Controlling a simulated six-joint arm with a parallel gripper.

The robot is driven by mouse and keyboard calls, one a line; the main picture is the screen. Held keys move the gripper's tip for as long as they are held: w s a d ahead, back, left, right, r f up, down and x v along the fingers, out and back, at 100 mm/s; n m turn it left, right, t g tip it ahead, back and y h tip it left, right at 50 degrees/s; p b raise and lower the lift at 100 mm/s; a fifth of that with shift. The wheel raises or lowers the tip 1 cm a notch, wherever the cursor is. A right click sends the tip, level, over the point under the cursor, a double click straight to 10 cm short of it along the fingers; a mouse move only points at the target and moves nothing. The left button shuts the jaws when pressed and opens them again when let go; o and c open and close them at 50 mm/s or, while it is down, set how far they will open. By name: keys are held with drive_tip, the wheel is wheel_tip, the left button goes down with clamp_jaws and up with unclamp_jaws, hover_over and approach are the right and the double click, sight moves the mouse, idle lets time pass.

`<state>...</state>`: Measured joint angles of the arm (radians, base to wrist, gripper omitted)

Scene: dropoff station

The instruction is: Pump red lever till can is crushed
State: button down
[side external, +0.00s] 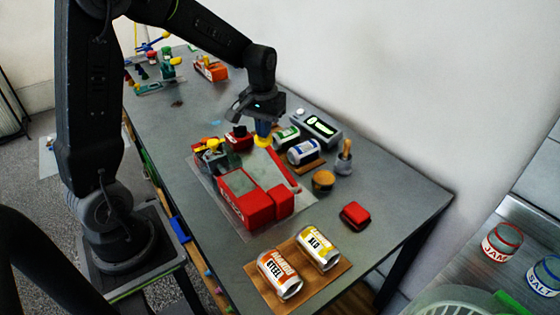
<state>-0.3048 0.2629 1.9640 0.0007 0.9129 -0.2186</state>
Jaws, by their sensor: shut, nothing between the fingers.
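The red crusher machine (232,203) stands on a pale mat in the middle of the table. A long red bar (283,167), which looks like the lever, slopes along its right side. My gripper (263,137) points down at the bar's far end, shut and empty. A yellow piece shows at its tip; I cannot tell whether it touches the bar. A steel can (280,274) and an alu can (318,249) lie uncrushed on a brown board at the front. I cannot make out a can inside the crusher.
A green-labelled can (286,137) and a blue-labelled can (303,152) lie right of my gripper. A dark device (316,128), a wooden-handled stamp (345,160), a round brown pot (323,181) and a red box (355,215) stand nearby. The table's right end is clear.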

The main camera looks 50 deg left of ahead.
sight(262, 146)
drive_tip(key=shift+a+f, duration=0.2)
drive_tip(key=shift+f, duration=0.6)
drive_tip(key=shift+a+f, duration=0.2)
drive_tip(key=shift+f, duration=0.6)
drive_tip(key=shift+s+f, duration=0.1)
drive_tip(key=shift+f, duration=1.3)
